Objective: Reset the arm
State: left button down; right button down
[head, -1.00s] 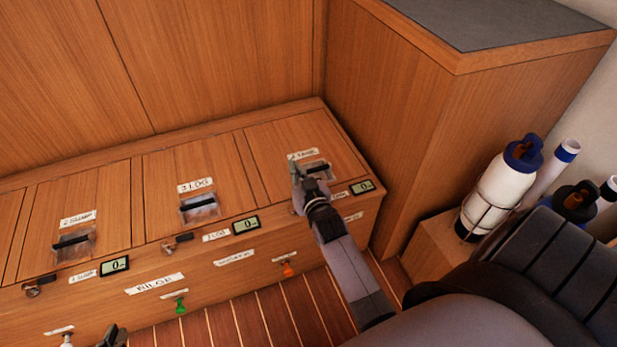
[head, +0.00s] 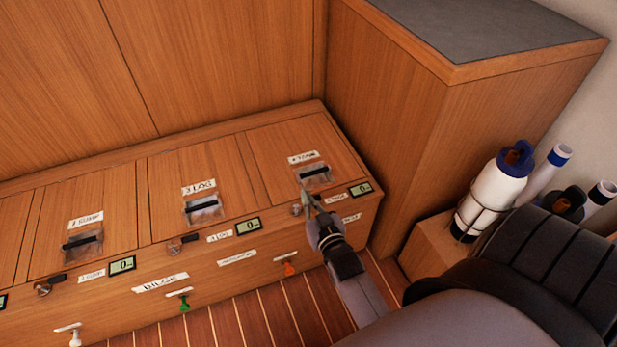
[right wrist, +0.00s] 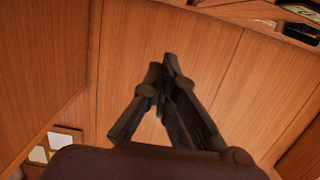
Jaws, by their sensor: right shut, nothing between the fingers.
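My right arm comes in from the lower right of the head view. Its gripper (head: 308,196) is shut and empty, just in front of the right-hand lid of the wooden locker bench (head: 105,196). Its fingertips point up near the recessed dark handle (head: 314,176) of that lid; I cannot tell whether they touch anything. My left gripper is not in view.
The bench has more recessed handles (head: 203,207), small displays (head: 248,226), a green knob (head: 184,303) and an orange knob (head: 289,268). A tall wooden cabinet (head: 400,130) stands at the right. Beside it, a white bottle (head: 492,190) sits in a rack.

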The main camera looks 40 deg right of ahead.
jog(key=shift+s+a+f, duration=0.1)
jog(key=shift+s+f, duration=0.05)
jog(key=shift+s, duration=0.15)
